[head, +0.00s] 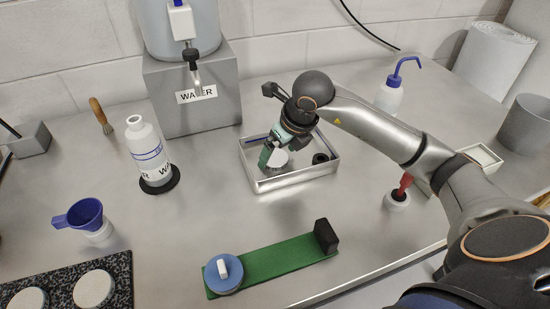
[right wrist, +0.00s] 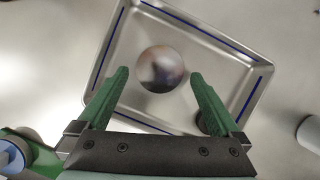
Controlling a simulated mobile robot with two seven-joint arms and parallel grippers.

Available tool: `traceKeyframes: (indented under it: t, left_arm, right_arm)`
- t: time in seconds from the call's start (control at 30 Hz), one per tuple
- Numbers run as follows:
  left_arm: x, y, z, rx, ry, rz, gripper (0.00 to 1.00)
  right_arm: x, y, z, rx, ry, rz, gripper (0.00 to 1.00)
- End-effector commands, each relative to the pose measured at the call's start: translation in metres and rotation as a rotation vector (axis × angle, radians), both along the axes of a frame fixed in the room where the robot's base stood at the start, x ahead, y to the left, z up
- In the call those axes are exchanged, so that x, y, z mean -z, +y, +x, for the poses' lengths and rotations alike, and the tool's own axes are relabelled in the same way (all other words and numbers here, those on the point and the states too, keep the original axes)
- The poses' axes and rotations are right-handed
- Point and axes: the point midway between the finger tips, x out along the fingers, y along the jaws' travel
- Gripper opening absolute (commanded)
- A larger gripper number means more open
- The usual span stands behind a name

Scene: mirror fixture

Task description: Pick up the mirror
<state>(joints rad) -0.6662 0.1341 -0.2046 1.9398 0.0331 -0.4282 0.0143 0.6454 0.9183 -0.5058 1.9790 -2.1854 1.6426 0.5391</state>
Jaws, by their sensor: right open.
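The mirror (right wrist: 161,69) is a round, shiny disc lying in a metal tray (right wrist: 262,92) in the right wrist view. In the head view the mirror (head: 278,158) shows as a pale disc at the left part of the tray (head: 300,181), partly covered by my gripper. My right gripper (right wrist: 160,75) has green fingers, spread apart with nothing between them. In the wrist view its fingertips flank the mirror's lower half. In the head view the right gripper (head: 272,152) points down over the tray; whether it touches the mirror cannot be told. My left gripper is out of view.
A small black part (head: 320,158) lies in the tray's right side. A water dispenser (head: 195,90) stands behind it, a white bottle (head: 148,153) to the left. A green board (head: 270,262) with a blue knob and black block lies in front.

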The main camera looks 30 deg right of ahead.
Motion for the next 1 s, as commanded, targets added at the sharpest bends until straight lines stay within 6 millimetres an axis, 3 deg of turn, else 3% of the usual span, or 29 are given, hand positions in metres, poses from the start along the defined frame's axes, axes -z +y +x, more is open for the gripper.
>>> traceKeyframes:
  t: [0.13, 0.37, 1.0]
  left_arm:
    - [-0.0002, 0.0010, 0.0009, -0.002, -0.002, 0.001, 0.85]
    - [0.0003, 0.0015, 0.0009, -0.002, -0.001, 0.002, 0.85]
    - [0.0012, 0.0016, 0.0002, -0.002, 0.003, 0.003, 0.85]
  right_arm:
    - [0.0107, 0.0004, 0.0045, -0.001, -0.001, 0.000, 1.00]
    - [0.0111, 0.0004, 0.0047, -0.001, -0.001, 0.000, 0.98]
    - [0.0105, 0.0002, 0.0048, -0.001, -0.002, -0.001, 0.26]
